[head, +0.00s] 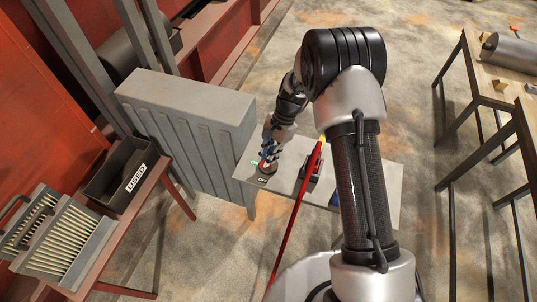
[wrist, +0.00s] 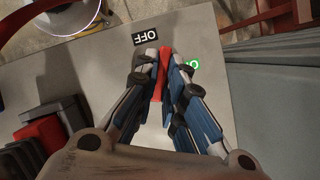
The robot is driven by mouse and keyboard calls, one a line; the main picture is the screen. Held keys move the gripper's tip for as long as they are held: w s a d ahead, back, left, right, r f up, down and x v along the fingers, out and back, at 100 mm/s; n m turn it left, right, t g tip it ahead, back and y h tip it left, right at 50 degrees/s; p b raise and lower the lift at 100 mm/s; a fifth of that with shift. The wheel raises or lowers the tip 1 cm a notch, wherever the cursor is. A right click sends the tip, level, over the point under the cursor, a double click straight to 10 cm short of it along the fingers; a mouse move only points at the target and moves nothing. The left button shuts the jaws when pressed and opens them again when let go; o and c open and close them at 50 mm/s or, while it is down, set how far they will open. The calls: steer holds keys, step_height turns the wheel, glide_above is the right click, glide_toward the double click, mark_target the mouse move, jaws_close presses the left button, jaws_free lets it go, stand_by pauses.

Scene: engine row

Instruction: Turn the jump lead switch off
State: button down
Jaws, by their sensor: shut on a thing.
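The jump lead switch has a red handle (wrist: 164,75), which shows between my fingertips in the wrist view. My gripper (wrist: 165,62) is shut on this handle, one blue-and-grey finger on each side. In the head view my gripper (head: 266,164) points down at the left end of a grey bench top (head: 375,182), with the OFF label (head: 262,180) just in front. The switch's base is mostly hidden by the fingers.
A dark block (head: 312,172) and a long red bar (head: 296,222) are right of my gripper. A ribbed grey cabinet (head: 200,125) stands close on the left. A USED bin (head: 122,172) is farther left. Tables (head: 490,95) stand at the right, with open floor between.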

steer(key=n+h, duration=0.1)
steer(key=n, duration=0.1)
steer(key=n+g, duration=0.1)
steer(key=n, duration=0.2)
steer(key=shift+n+h, duration=0.3)
steer(key=shift+h, duration=0.1)
stand_by(0.3)
steer(key=c, duration=1.7)
jaws_free()
steer(key=shift+v, duration=6)
steer(key=shift+w, duration=0.15)
